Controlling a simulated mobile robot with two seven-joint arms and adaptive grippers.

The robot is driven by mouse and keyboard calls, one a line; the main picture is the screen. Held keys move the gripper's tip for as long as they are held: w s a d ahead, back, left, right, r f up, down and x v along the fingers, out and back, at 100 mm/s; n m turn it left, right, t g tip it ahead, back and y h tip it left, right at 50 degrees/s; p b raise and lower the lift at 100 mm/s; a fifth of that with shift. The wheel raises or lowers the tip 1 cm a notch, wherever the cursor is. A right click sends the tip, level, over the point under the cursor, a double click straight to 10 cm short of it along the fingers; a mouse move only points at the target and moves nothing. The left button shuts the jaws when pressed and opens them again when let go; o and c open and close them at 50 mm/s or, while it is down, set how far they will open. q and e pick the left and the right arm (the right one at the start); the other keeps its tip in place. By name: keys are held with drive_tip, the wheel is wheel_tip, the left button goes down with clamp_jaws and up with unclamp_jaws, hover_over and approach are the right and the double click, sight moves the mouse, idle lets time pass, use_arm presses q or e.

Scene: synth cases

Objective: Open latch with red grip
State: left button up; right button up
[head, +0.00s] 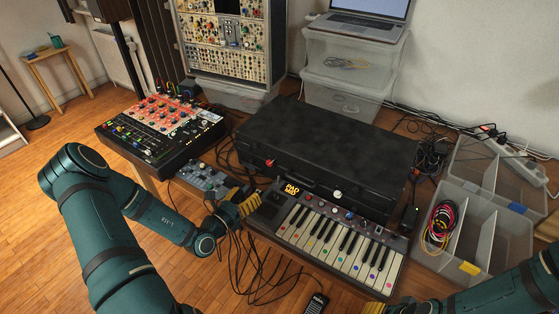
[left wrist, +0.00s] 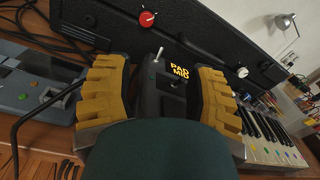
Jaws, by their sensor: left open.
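A closed black case (head: 320,140) lies on the table, and its front face shows in the left wrist view (left wrist: 200,28). The red grip (head: 269,162) of one latch is on the left of that front face; in the left wrist view the red grip (left wrist: 147,18) is beyond the fingers, near the top. A second latch with a white grip (head: 337,194) is farther right. My left gripper (head: 246,205) is open and empty, below and left of the red grip. Its yellow fingers (left wrist: 158,70) stand apart over the keyboard's left end. Only a bit of my right gripper (head: 382,308) shows at the bottom edge.
A small keyboard (head: 325,240) stands right before the case. A blue-grey device (head: 210,182) and a mixer (head: 160,128) are to the left. Loose black cables (head: 250,268) hang below my left gripper. Clear plastic boxes (head: 470,215) stand at the right.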

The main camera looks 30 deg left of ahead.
sight(268, 164)
use_arm(q)
drive_tip(key=shift+n+y, duration=0.5)
drive_tip(key=shift+y, duration=0.3)
drive_tip(key=w, duration=0.4)
drive_tip(key=w+b, duration=0.1)
drive_tip(key=w, duration=0.4)
drive_tip(key=w+a+b, duration=0.1)
drive_tip(key=w, duration=0.4)
drive_tip(key=shift+r, duration=0.1)
clamp_jaws()
